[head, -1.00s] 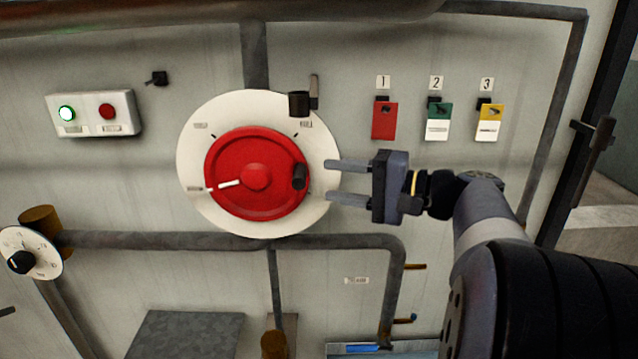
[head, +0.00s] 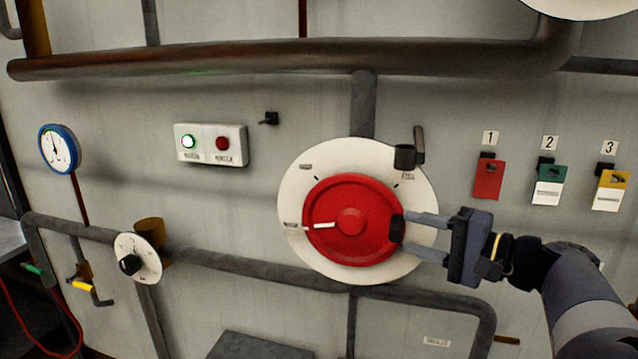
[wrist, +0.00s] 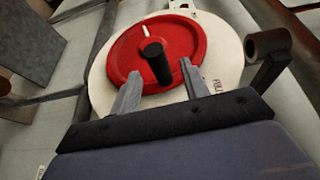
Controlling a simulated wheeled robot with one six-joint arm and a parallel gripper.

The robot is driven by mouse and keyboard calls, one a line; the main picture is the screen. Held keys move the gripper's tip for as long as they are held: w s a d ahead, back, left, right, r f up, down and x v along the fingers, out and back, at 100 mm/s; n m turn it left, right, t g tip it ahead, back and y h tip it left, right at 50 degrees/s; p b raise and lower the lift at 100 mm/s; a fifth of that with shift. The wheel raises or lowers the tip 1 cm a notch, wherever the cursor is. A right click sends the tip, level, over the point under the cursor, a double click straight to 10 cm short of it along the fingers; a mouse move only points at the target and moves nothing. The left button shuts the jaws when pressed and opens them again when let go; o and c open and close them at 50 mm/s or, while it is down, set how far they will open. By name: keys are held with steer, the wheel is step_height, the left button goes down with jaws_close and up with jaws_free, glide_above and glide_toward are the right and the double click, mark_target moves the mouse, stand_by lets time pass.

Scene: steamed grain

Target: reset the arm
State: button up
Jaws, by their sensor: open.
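My gripper (head: 427,233) is open, its two fingers pointing left at the right side of a red wheel (head: 330,240). The wheel has a black knob (head: 397,229) near its right rim and a white pointer line aimed left, at a mark on the white round plate (head: 300,180) behind it. In the wrist view the black knob (wrist: 156,62) stands up between and beyond the two fingertips (wrist: 158,80). The fingers do not grip it. In the head view the fingertips lie close to the knob; I cannot tell whether they touch it.
A black cylinder with a lever (head: 405,157) sits at the plate's upper right. Red, green and yellow tags (head: 489,180) hang at right. A button box (head: 211,145) with a lit green light, a gauge (head: 59,149), a small dial (head: 137,258) and pipes (head: 260,58) line the wall.

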steer(key=p+x, duration=0.1)
steer(key=x, duration=0.5)
steer(key=shift+w+a, duration=0.15)
steer(key=shift+a, duration=0.05)
steer(key=shift+d+f, duration=0.1)
steer(key=shift+f, duration=0.05)
steer(key=b, duration=0.2)
glide_toward(386, 234)
steer(key=s+r, duration=0.3)
steer(key=r, duration=0.1)
steer(key=x, duration=0.3)
steer(key=p+x, duration=0.1)
steer(key=x, duration=0.3)
steer(key=f+p+x, duration=0.1)
steer(key=x, duration=0.3)
steer(key=shift+s, duration=0.1)
steer(key=shift+s+f+m+t+y, duration=0.1)
steer(key=shift+f+m+t+y, duration=0.3)
steer(key=shift+f+t+y, duration=0.15)
steer(key=shift+r, duration=0.1)
